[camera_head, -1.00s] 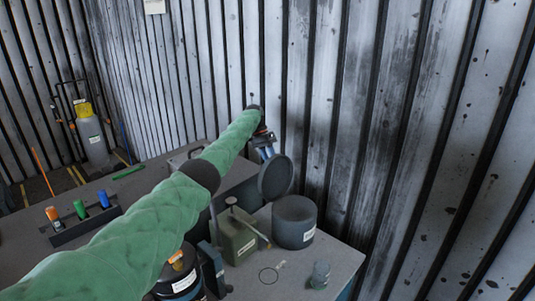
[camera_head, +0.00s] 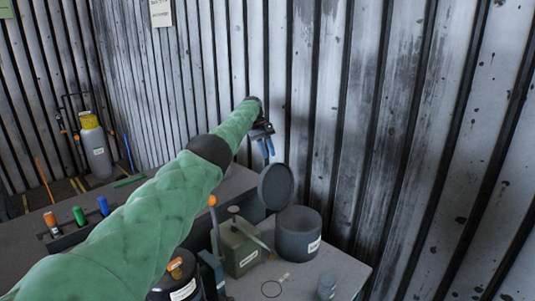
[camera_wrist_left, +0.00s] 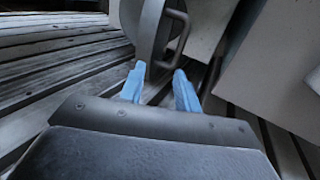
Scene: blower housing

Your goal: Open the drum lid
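The dark grey drum (camera_head: 299,236) stands on the bench at the right, near the corrugated wall. Its round lid (camera_head: 277,188) stands raised, nearly upright, at the drum's back left rim. My left gripper (camera_head: 267,149) is above and behind the lid, apart from it. In the left wrist view, its two blue fingers (camera_wrist_left: 159,86) are spread with nothing between them. The lid (camera_wrist_left: 146,28) and its bar handle (camera_wrist_left: 178,32) show just beyond the fingertips. My right gripper is not in view.
A green can (camera_head: 240,248) stands left of the drum. A glass jar (camera_head: 327,286) and a magnifier-like ring (camera_head: 272,289) lie toward the bench front. A rack with coloured markers (camera_head: 80,235) is at the left. The wall is close behind my gripper.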

